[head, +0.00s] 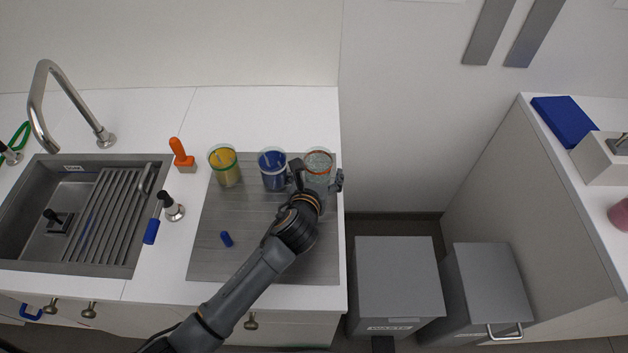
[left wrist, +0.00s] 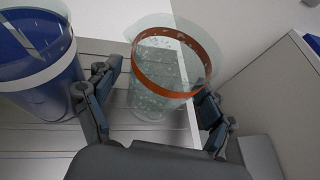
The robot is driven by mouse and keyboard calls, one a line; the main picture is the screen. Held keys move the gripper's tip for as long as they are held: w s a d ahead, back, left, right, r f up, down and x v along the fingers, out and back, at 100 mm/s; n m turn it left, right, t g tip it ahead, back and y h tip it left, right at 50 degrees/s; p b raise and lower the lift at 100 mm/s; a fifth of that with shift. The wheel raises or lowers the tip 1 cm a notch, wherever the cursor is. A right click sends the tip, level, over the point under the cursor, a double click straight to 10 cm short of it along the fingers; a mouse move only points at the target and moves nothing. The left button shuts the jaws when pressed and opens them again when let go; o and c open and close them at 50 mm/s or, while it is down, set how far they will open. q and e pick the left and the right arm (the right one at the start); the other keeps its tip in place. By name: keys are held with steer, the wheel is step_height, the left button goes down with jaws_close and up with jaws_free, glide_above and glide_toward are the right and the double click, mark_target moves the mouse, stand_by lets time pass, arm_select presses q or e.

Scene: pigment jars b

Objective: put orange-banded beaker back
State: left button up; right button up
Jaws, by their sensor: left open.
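The orange-banded beaker (head: 318,160) stands at the right end of a row of beakers on the grey ribbed board (head: 215,262). It is clear glass with an orange band near its rim and looks speckled inside. In the left wrist view the beaker (left wrist: 163,82) stands between the two open fingers of my left gripper (left wrist: 152,105). A gap shows on the left finger's side; the right finger is close to the glass, and I cannot tell if it touches. In the head view my left gripper (head: 318,181) is around the beaker from the front. My right gripper is not in view.
A blue-filled beaker (head: 273,172) stands just left of my gripper, and a green-banded yellow one (head: 226,168) further left. A small blue cylinder (head: 226,239) lies on the board. The sink (head: 150,215) is at left. The counter ends just right of the board.

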arm_select(q)
steer(key=v, duration=1.2)
